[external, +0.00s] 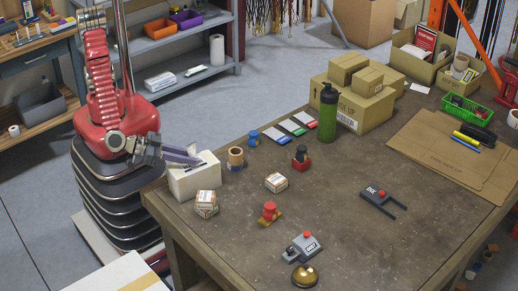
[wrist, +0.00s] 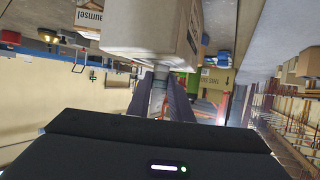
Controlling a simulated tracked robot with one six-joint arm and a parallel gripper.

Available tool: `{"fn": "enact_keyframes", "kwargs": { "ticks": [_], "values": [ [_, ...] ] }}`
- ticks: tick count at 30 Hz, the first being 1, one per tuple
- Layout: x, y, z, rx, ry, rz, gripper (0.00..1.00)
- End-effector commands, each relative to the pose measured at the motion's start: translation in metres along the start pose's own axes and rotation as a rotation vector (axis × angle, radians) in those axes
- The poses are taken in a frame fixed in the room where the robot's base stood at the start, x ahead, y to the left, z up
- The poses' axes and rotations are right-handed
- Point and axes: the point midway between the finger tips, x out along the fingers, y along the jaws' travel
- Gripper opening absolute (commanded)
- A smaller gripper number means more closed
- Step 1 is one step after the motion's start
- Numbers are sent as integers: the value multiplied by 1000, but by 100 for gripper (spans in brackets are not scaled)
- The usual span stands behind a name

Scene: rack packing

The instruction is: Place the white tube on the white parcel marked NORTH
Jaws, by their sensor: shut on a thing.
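My gripper (external: 194,158) is at the table's left edge, in the external view, with its purple-grey fingers pointing right beside the top of a white box (external: 196,181). In the wrist view my gripper (wrist: 162,92) is shut on a pale tube (wrist: 158,88), seen between the two fingers. A large pale box (wrist: 140,32) fills the upper middle of that view, just past the fingertips. The gap between tube and box cannot be judged. Two small white-and-brown parcels, a nearer one (external: 206,204) and a farther one (external: 276,183), lie on the table. No NORTH marking is readable.
Coloured stacked pieces, one tan and blue (external: 235,158), one red and dark (external: 300,158), one red and tan (external: 269,212), stand close by. A green bottle (external: 328,112) and cardboard boxes (external: 352,108) stand at the back. A grey device (external: 301,248) and brass bell (external: 305,276) are at the front.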

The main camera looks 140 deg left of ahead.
Motion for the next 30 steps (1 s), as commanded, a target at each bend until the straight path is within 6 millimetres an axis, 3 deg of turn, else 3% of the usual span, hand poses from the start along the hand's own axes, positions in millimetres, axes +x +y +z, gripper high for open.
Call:
{"fn": "enact_keyframes", "kwargs": {
  "ticks": [2,3,10,21,30],
  "values": [
    [1,0,2,1,0,0,0],
    [1,0,2,0,0,0,20],
    [1,0,2,0,0,0,37],
    [-1,0,-1,0,0,0,38],
    [-35,1,0,0,1,3,38]
  ]
}}
